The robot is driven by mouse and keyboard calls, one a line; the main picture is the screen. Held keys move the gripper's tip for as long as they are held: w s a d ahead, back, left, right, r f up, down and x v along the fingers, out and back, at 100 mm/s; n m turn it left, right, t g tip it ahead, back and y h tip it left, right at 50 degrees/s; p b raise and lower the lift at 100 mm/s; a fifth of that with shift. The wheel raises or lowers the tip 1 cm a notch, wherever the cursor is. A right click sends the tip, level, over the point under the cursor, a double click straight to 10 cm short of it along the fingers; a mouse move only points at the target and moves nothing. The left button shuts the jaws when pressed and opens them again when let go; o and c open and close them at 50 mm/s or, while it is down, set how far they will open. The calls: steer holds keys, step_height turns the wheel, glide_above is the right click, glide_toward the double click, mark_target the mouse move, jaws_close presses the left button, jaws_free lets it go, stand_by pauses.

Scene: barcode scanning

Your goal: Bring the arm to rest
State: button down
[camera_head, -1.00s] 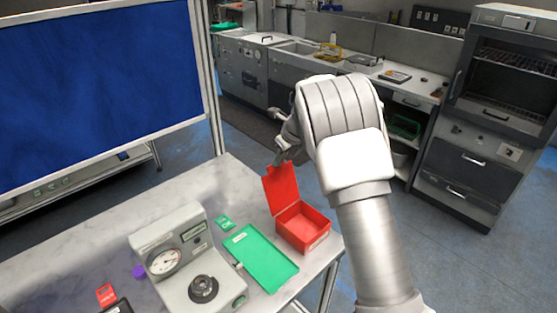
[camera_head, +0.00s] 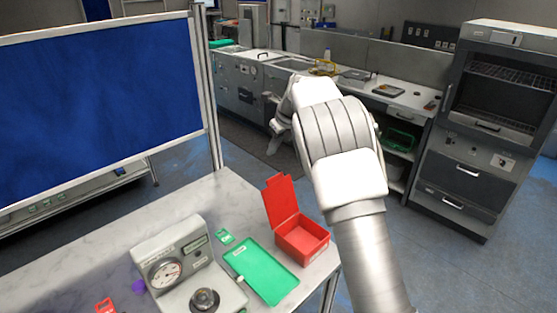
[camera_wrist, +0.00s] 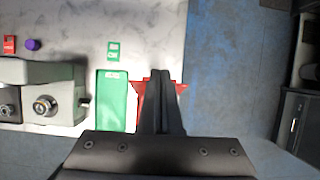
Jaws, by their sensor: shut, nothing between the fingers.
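My gripper (camera_wrist: 161,75) is shut and empty, with its fingers together in the wrist view. In that view it covers much of the red box (camera_wrist: 181,88) below it. In the head view my gripper (camera_head: 270,110) is partly hidden behind my own wrist, raised beyond the table's far edge. My arm reaches up from the lower right, clear of the table.
The table (camera_head: 130,222) holds an open-lidded red box (camera_head: 303,240), a green tray (camera_head: 262,270), a green card (camera_head: 225,237), a device with a dial (camera_head: 185,270) and a purple item (camera_head: 139,286). A blue panel (camera_head: 95,95) stands at left. Floor is open at right.

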steer(key=s+d+r+n+b, duration=0.1)
steer(key=s+d+r+n, duration=0.3)
steer(key=s, duration=0.3)
steer(key=s+d+r+n+t+b, duration=0.1)
steer(key=s+d+r+n, duration=0.3)
steer(key=s+r, duration=0.15)
steer(key=s+d+r+n, duration=0.4)
steer(key=s, duration=0.3)
steer(key=s+d+f+n+h+b, duration=0.1)
steer(key=s+f+n, duration=0.1)
steer(key=s+n, duration=0.3)
steer(key=s+d+f+n+h, duration=0.1)
steer(key=s+n, duration=0.4)
steer(key=s, duration=0.7)
steer(key=s+d+f+n+t+h+b, duration=0.1)
steer(key=s+d+f+n, duration=0.2)
steer(key=s, duration=0.6)
step_height(320, 180, down, 2)
steer(key=shift+f+n+h+b, duration=0.1)
steer(key=shift+n+h+b, duration=0.2)
steer(key=shift+n, duration=0.7)
steer(key=shift+d, duration=0.25)
